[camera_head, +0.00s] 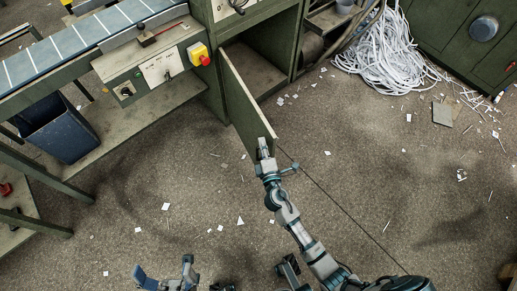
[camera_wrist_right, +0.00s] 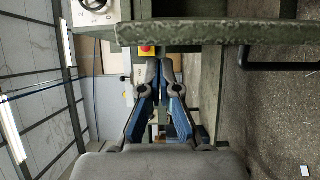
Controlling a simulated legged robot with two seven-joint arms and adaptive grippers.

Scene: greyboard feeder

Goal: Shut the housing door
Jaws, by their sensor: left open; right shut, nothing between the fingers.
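The housing door (camera_head: 246,98) is a green panel standing open, swung out from the left side of the dark housing opening (camera_head: 262,45). My right gripper (camera_head: 264,146) is shut and empty at the door's free lower end. I cannot tell whether it touches the door. In the right wrist view its fingers (camera_wrist_right: 161,75) are together, and a worn green edge (camera_wrist_right: 240,32), apparently the door's, crosses above them, with a dark bar handle (camera_wrist_right: 275,66) beside it. My left gripper (camera_head: 164,275) is open and empty at the bottom, far from the door.
A control box with a red and yellow button (camera_head: 199,54) stands left of the door. A conveyor (camera_head: 80,38) and a blue bin (camera_head: 58,128) are further left. Tangled white strips (camera_head: 390,50) lie at the upper right. The floor around the door is clear except for scraps.

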